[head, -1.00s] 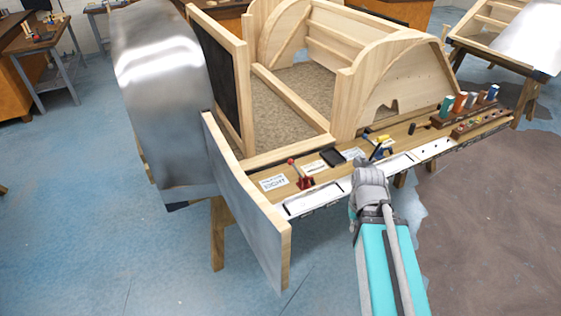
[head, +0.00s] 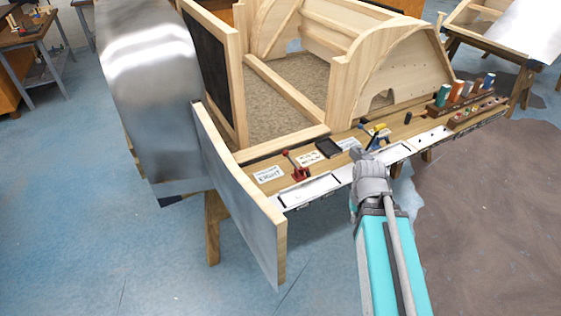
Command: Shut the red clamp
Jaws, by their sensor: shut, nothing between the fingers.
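The red clamp (head: 301,173) stands on the wooden ledge at the front of the bodyframe, between white labels. Its dark lever slants up and to the left and ends in a red knob. My gripper (head: 357,156) is to the right of the red clamp and apart from it, close to the blue clamp (head: 375,141). It is shut and empty; my wrist hides part of it.
A metal-faced wooden panel (head: 237,195) juts out to the left of the clamp. A black tray (head: 328,147) lies between the two clamps. A rack of coloured bottles (head: 463,95) stands at the right. The floor in front is clear.

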